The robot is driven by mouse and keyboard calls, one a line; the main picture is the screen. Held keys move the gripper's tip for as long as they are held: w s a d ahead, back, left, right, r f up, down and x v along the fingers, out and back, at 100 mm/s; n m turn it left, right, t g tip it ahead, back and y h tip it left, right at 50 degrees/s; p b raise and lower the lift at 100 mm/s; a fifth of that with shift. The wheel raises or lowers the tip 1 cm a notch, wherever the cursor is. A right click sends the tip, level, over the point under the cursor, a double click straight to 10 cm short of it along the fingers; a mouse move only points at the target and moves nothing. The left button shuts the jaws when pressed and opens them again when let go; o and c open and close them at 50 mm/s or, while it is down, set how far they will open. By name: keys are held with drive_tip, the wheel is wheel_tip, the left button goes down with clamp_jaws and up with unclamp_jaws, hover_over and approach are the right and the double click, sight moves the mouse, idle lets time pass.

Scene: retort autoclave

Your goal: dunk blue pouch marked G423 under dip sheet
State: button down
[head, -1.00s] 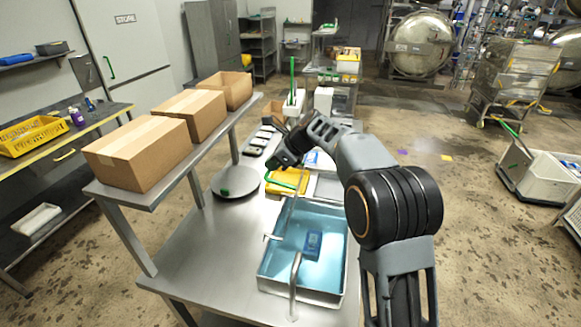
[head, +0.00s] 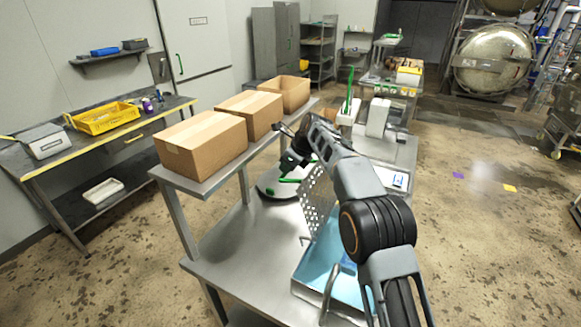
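A perforated metal sheet (head: 318,203), which looks like the dip sheet, stands steeply tilted at the left side of the blue basin (head: 315,262). A green bar (head: 299,179), apparently its handle, is at its upper left. My gripper (head: 291,166) is at this bar, small and dark, and appears shut on it; the fingertips are hard to make out. Light blue liquid shows in the basin. My arm covers the basin's right part. The blue pouch is not visible now, and its G423 mark cannot be read.
Cardboard boxes (head: 203,145) stand on the raised shelf left of my arm. A round grey disc (head: 268,184) lies behind the sheet. A bent metal pipe (head: 329,290) rises at the basin's front. The bench top (head: 245,250) left of the basin is clear.

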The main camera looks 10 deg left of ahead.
drive_tip(key=shift+a, duration=0.15)
drive_tip(key=shift+r, duration=0.5)
drive_tip(key=s+d+r+n, duration=0.1)
drive_tip(key=d+r+n, duration=0.2)
drive_tip(key=d+r, duration=0.6)
drive_tip(key=f+n, duration=0.2)
drive_tip(key=f+n+h, duration=0.1)
drive_tip(key=n, duration=0.1)
drive_tip(key=shift+s+a+f, duration=0.15)
drive_tip(key=shift+a+f, duration=0.2)
drive_tip(key=shift+a, duration=0.05)
drive_tip(key=d+f+n, duration=0.1)
drive_tip(key=s+d+n, duration=0.1)
drive_tip(key=s+d+f+n+h, duration=0.1)
drive_tip(key=n, duration=0.1)
drive_tip(key=shift+s+f+b, duration=0.2)
drive_tip(key=shift+f+b, duration=0.1)
drive_tip(key=shift+f, duration=0.05)
drive_tip(key=s+d+f+n+t+h+b, duration=0.1)
drive_tip(key=s+d+f+n, duration=0.1)
drive_tip(key=s+d, duration=0.4)
drive_tip(key=s+d+f+n+t+h+b, duration=0.1)
drive_tip(key=s+d+f+n, duration=0.2)
drive_tip(key=s, duration=1.1)
drive_tip(key=s+d+f+n+t+h+b, duration=0.1)
drive_tip(key=s+d+f+n+h+b, duration=0.1)
drive_tip(key=s+d+n, duration=0.3)
drive_tip(key=shift+s+d+f, duration=0.2)
drive_tip(key=shift+s+d, duration=1.65)
drive_tip(key=shift+s, duration=0.85)
